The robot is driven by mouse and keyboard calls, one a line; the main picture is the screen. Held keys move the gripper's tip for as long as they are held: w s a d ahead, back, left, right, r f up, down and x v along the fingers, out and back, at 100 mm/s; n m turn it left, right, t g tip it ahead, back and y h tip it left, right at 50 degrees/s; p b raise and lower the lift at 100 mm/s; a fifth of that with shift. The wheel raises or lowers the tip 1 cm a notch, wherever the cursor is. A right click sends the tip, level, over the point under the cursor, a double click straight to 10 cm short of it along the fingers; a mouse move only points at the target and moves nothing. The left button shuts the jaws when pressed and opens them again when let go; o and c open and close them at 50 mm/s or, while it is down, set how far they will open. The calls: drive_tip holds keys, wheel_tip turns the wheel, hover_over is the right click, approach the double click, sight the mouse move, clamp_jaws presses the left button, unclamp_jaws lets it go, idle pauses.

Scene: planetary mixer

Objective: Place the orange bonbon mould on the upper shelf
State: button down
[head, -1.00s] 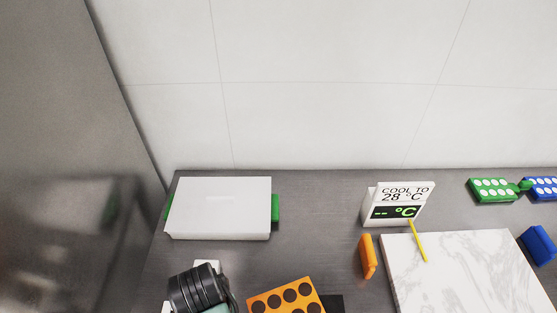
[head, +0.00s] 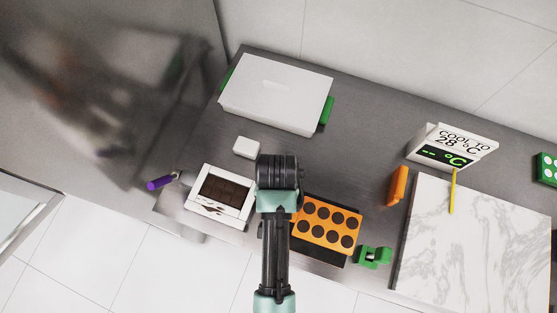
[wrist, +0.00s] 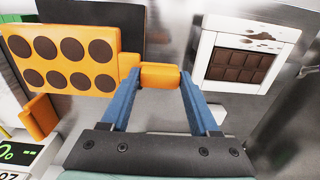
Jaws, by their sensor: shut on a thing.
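The orange bonbon mould (head: 327,223) has dark round cavities in two rows and is at the lower middle of the head view. It also shows at the upper left of the wrist view (wrist: 92,61). My gripper (wrist: 160,78) has its blue fingers closed on the orange tab at the mould's end. In the head view my arm hides the fingers and the tab. A dark flat piece shows along the mould's edge; I cannot tell whether the mould touches it. I cannot make out an upper shelf in either view.
A chocolate-filled white tray (head: 222,195) lies left of my arm. A white box (head: 277,92) is behind. A green clamp-like piece (head: 374,256), an orange block (head: 398,185), a thermometer display (head: 452,147) and a marble slab (head: 475,240) are right. Steel panels stand left.

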drive_tip(key=shift+f, duration=2.5)
drive_tip(key=shift+c, duration=0.6)
unclamp_jaws()
drive_tip(key=shift+f, duration=0.1)
